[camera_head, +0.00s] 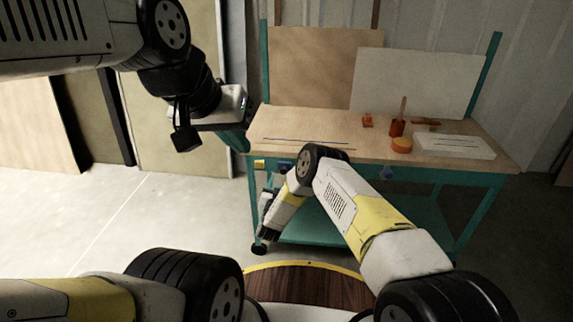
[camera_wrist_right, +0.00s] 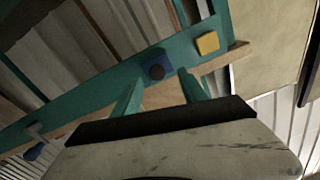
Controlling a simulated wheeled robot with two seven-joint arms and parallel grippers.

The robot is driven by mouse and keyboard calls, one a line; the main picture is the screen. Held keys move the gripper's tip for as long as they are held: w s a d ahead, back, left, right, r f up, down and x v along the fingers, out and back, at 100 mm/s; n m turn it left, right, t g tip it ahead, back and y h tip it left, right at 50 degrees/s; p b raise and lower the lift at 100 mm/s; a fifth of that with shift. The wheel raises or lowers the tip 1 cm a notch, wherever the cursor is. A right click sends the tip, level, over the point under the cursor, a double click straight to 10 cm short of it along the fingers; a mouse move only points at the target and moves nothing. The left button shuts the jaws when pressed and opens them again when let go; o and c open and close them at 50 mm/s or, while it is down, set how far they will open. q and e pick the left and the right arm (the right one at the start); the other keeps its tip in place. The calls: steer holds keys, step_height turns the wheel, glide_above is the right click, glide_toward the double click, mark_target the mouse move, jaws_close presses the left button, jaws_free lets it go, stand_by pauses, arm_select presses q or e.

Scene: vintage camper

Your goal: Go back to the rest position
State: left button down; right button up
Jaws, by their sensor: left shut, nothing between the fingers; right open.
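My left gripper (camera_head: 238,141) hangs in from the upper left in the head view, in front of the workbench's left end. Its teal fingers are shut with nothing between them. My right arm reaches forward from the lower right and bends down at the bench's front left. In the right wrist view my right gripper (camera_wrist_right: 160,84) is open and empty, its two teal fingers apart. They point toward the bench's teal rail (camera_wrist_right: 103,98), which carries a blue knob (camera_wrist_right: 156,63) and a yellow block (camera_wrist_right: 207,43). In the head view the right fingertips are hard to make out.
The workbench (camera_head: 330,128) has a wooden top and teal frame. A white box (camera_head: 454,147), an orange round container (camera_head: 402,145) and a red cup (camera_head: 396,128) stand at its right. Pale floor (camera_head: 150,215) lies open at the left.

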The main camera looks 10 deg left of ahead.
steer(key=s, duration=0.2)
steer(key=shift+s, duration=0.35)
